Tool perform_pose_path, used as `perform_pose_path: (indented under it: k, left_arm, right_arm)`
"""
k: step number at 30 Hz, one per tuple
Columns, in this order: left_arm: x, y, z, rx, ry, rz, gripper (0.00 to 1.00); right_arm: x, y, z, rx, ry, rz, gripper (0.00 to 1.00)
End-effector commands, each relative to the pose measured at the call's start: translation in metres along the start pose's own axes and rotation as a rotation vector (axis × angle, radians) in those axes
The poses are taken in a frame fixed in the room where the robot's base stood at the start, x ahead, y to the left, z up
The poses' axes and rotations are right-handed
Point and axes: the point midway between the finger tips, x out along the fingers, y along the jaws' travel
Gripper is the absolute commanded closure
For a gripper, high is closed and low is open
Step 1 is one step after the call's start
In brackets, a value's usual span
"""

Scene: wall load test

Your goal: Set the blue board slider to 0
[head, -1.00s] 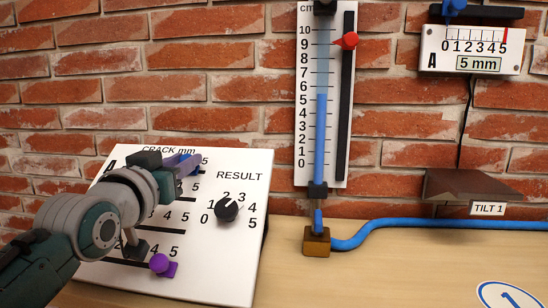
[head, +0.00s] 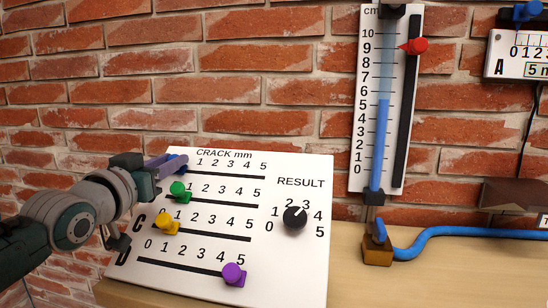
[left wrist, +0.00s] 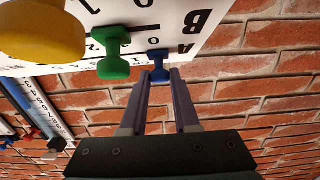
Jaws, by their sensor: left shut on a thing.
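The white crack board (head: 300,250) leans on the table at the left in the head view. Its blue slider (head: 180,160) is on the top row, left of the printed 1, near the row's left end. The 0 there is hidden by my gripper. My left gripper (head: 168,165) is shut on the blue slider's knob, reaching in from the left. The left wrist view shows the blue knob (left wrist: 158,66) between the tips of the two purple-grey fingers (left wrist: 158,78). My right gripper is not in view.
Below are the green slider (head: 179,190), yellow slider (head: 167,223) and purple slider (head: 233,273). A black RESULT dial (head: 295,217) is at the right. A tall cm gauge (head: 372,178) with a red pointer (head: 414,46) and a blue hose (head: 470,231) stand further right. Brick wall lies behind.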

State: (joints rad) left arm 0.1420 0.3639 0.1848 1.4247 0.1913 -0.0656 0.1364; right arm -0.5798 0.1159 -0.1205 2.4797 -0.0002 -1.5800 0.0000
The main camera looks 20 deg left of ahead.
Motion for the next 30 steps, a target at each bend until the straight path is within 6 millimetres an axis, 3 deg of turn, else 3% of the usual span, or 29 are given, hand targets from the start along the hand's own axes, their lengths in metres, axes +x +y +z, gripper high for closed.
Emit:
perform_pose_path:
  k: [3, 4, 11, 22, 30]
  left_arm:
    - [0.0, -0.004, 0.001, 0.002, -0.004, -0.007, 1.0]
    - [0.0, -0.004, 0.001, 0.002, -0.004, -0.007, 0.69]
    - [0.0, -0.003, 0.001, 0.002, -0.004, -0.006, 0.44]
    - [-0.007, -0.001, 0.001, 0.001, -0.004, -0.003, 0.42]
    - [-0.052, -0.002, 0.0, 0.001, -0.006, -0.004, 0.42]
  right_arm:
    - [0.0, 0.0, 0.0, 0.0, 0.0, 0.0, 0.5]
    - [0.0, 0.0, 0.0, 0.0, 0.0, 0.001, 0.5]
    - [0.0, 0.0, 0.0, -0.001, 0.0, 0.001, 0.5]
    - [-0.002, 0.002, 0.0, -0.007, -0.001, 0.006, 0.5]
    - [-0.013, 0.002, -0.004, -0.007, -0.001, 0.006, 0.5]
